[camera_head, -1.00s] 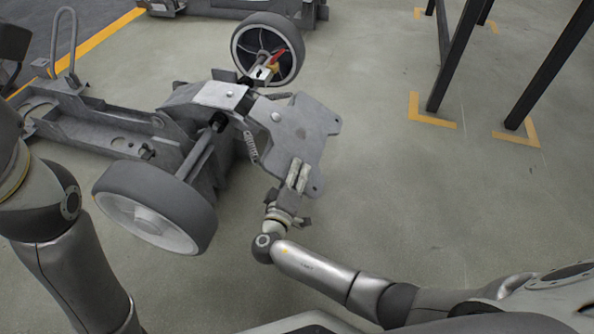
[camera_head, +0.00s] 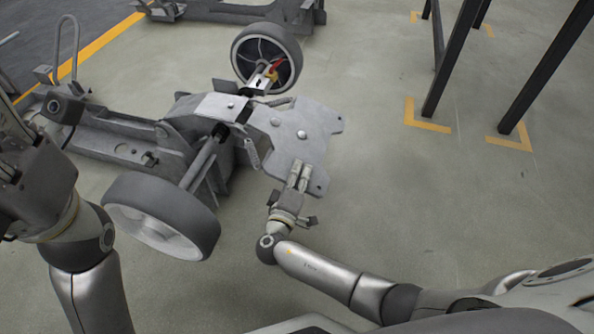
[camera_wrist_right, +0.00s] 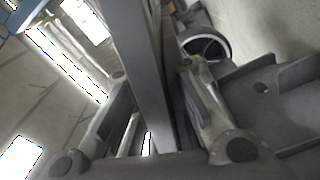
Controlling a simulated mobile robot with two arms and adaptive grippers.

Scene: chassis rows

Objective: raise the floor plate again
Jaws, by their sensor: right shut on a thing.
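The floor plate (camera_head: 312,122) is a flat grey metal sheet with bolt heads and small holes, at the end of the chassis in the middle of the head view. It looks close to level. My right gripper (camera_head: 298,176) is shut on its near edge. In the right wrist view the plate (camera_wrist_right: 142,65) is seen edge-on as a grey band between the two fingers (camera_wrist_right: 158,110). My left gripper (camera_head: 14,135) is at the left edge of the head view, away from the plate. Its fingers are cut off or unclear.
The chassis (camera_head: 110,140) has a near wheel (camera_head: 160,215) and a far wheel (camera_head: 267,58); a spring (camera_head: 252,152) sits beside the plate. Another chassis (camera_head: 225,10) lies behind. Dark posts (camera_head: 455,55) stand at the right on yellow floor marks. Floor right of the plate is clear.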

